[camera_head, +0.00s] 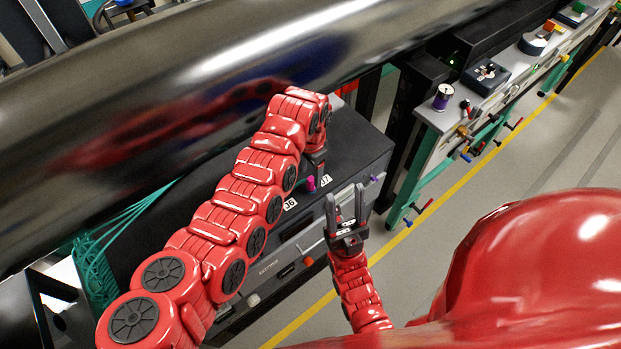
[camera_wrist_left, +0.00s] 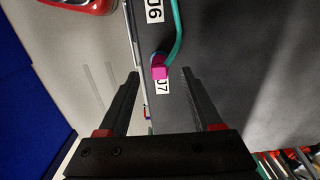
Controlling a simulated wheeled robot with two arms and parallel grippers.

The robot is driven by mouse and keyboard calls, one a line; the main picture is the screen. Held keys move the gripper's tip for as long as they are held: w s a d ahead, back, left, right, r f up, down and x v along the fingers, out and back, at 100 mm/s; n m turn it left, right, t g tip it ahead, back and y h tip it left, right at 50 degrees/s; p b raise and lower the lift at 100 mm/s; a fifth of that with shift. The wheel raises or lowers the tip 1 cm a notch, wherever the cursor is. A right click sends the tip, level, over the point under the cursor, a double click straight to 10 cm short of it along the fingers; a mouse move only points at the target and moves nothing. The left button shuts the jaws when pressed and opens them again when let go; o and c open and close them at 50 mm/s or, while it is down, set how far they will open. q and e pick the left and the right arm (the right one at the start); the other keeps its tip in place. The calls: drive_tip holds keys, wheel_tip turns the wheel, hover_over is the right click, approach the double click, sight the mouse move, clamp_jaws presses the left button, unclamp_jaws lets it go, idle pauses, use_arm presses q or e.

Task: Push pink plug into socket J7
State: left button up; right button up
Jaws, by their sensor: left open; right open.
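The pink plug (camera_head: 311,184) stands at the front edge of the black cabinet top, close to the J7 label (camera_head: 325,180). In the left wrist view the pink plug (camera_wrist_left: 159,71) has a teal cable and sits beside the J7 label (camera_wrist_left: 163,87). The socket opening itself is hidden, so I cannot tell how deep the plug sits. My right gripper (camera_head: 345,192) is open and empty, in front of the cabinet.
The J6 label (camera_head: 290,204) lies left of J7 on the black cabinet (camera_head: 350,140). A large shiny dark pipe (camera_head: 190,110) crosses above and behind. A workbench (camera_head: 433,118) with a purple spool (camera_head: 443,97) stands at right.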

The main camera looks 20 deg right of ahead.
use_arm(q)
wheel_tip(320, 180, up, 14)
drive_tip(key=b, duration=0.3)
drive_tip(key=shift+f, duration=0.15)
